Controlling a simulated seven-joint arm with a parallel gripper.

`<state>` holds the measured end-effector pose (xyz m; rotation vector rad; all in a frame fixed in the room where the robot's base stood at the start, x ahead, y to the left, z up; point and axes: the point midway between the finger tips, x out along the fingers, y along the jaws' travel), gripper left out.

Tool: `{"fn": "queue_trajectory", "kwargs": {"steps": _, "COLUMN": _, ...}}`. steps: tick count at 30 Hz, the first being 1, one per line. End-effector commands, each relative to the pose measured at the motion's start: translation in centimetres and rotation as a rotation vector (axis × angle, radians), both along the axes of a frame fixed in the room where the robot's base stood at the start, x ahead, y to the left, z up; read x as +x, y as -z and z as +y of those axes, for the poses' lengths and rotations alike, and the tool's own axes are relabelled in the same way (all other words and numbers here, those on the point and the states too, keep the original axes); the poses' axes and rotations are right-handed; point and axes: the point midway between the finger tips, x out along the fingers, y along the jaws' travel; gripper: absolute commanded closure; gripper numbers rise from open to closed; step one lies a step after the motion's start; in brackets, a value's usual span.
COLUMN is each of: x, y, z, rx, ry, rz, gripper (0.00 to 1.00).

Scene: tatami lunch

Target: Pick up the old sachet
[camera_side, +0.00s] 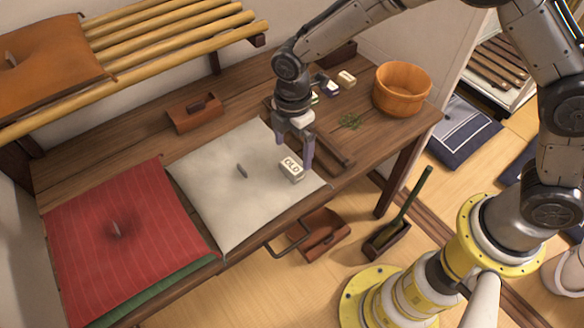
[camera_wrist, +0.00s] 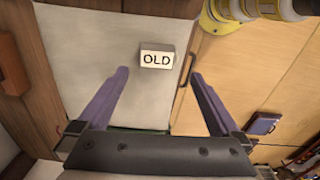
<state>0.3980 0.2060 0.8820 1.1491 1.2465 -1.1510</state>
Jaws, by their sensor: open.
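The old sachet (camera_side: 292,168) is a small whitish block with "OLD" printed on it. It lies on the off-white cushion (camera_side: 215,205) near that cushion's right side. In the wrist view the sachet (camera_wrist: 157,57) shows between and just beyond my fingertips, its lettering facing the camera. My gripper (camera_side: 293,155) points down over the cushion, its two purple-grey fingers apart and nothing held. In the side view one finger shows behind the sachet and one to its right. I cannot tell the exact height of the fingertips over the cushion.
A red cushion (camera_side: 120,225) lies left of the off-white one. A brown wooden box (camera_side: 194,113) is behind. A wooden tub (camera_side: 402,90), green sprigs (camera_side: 350,121) and several small blocks (camera_side: 346,77) occupy the table's right. Bamboo poles (camera_side: 165,45) hold an orange cushion (camera_side: 45,60).

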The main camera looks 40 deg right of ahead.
Motion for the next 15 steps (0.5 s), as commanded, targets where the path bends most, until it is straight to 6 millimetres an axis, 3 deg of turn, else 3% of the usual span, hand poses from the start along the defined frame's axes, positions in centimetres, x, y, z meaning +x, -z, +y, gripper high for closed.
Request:
{"fn": "queue_trajectory", "kwargs": {"steps": 10, "x": 0.1, "y": 3.0, "z": -0.1, "rx": 0.000, "ry": 0.002, "rz": 0.001, "gripper": 0.00}}
{"fn": "queue_trajectory", "kwargs": {"steps": 15, "x": 0.5, "y": 5.5, "z": -0.3, "rx": -0.001, "ry": 0.002, "rz": 0.003, "gripper": 0.00}}
